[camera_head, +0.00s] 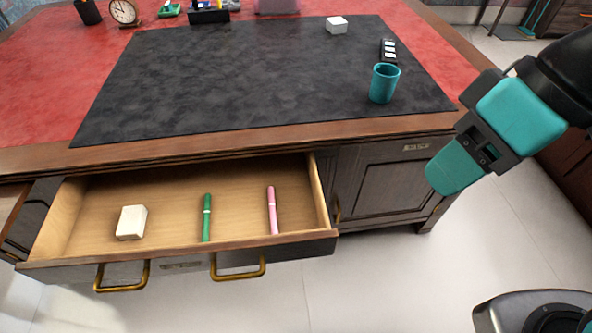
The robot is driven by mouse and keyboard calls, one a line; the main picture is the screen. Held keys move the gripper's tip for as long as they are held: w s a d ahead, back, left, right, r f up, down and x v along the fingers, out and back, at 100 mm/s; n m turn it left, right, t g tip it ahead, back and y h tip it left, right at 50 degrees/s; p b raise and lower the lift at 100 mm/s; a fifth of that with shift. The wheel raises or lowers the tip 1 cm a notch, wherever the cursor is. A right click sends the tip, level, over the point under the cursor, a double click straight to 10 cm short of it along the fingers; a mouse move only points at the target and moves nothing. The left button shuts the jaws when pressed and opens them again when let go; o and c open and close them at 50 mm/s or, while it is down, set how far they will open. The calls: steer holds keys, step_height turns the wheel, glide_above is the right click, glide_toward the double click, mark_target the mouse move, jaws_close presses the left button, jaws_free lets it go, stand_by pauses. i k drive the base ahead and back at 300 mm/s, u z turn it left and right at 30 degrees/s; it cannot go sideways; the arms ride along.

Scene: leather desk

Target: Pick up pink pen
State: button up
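The pink pen (272,210) lies in the open desk drawer (158,189), near the drawer's right side, pointing roughly front to back. My gripper (448,181) is at the right of the view, outside the drawer and in front of the desk's right cabinet. It is well apart from the pen. Its teal finger end points down and left. I see it from the side, so the gap between its fingertips does not show.
A green pen (206,218) and a white block (131,222) lie left of the pink pen. The drawer's walls and front with brass handles surround them. A teal cup (384,83), a dark strip (388,50) and a white box (336,25) stand on the black mat (230,80).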

mark_target(271, 200)
steer(key=u, duration=2.95)
steer(key=i, duration=0.55)
steer(key=z, duration=3.1)
